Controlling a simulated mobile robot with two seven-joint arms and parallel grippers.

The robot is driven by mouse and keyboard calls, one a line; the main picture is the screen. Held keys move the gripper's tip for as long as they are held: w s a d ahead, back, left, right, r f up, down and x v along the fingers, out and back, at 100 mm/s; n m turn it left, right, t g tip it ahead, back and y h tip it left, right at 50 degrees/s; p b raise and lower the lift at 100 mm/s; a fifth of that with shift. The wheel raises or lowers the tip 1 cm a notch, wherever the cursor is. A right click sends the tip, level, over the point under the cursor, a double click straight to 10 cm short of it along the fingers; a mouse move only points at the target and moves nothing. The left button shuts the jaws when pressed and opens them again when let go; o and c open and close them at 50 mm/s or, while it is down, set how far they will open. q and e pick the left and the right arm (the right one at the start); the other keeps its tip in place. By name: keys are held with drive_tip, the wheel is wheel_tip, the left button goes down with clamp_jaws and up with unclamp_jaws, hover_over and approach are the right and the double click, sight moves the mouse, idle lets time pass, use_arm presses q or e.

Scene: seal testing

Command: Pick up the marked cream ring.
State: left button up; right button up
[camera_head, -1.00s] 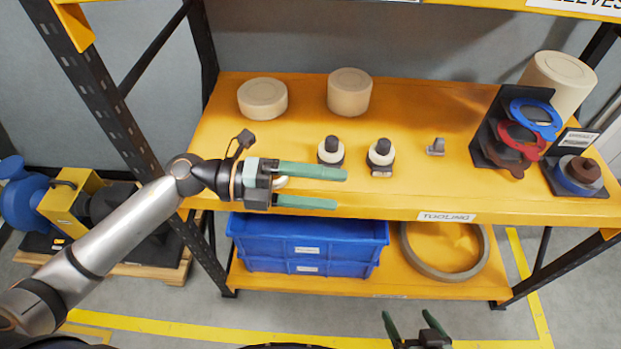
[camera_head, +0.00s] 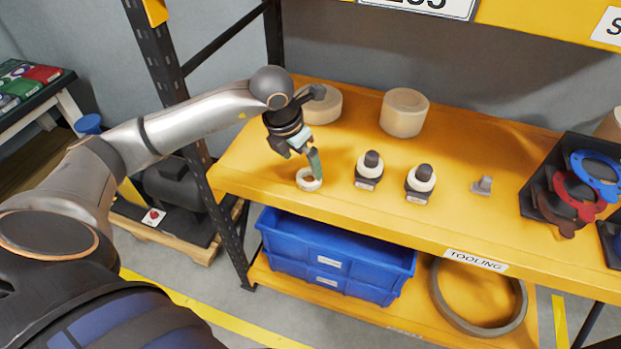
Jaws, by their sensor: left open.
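A small cream ring (camera_head: 304,187) lies flat near the front left of the yellow shelf. My left gripper (camera_head: 314,170) points down at it, open, with a green finger reaching the ring's far right side. I cannot tell whether the finger is inside the ring or behind it, or whether it touches. The other finger is mostly hidden. Two more cream rings sit around dark-topped posts, one nearer (camera_head: 366,170) and one to its right (camera_head: 421,181). Small tags show at the bases of both posts. I cannot make out a mark on the loose ring. My right gripper is out of view.
Two wide cream cylinders, one left (camera_head: 328,108) and one right (camera_head: 404,112), stand at the shelf's back. A small grey fitting (camera_head: 483,185) is right of the posts. A black rack (camera_head: 537,207) holds blue and red rings. Blue bins (camera_head: 340,262) sit below. The middle back is free.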

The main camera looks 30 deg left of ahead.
sight(311, 181)
use_arm(q)
drive_tip(key=shift+x, duration=3.15)
drive_tip(key=shift+w+d+r, duration=0.1)
drive_tip(key=shift+w, duration=0.05)
drive_tip(key=shift+c, duration=0.4)
drive_tip(key=c, duration=1.3)
drive_tip(key=shift+r, duration=0.1)
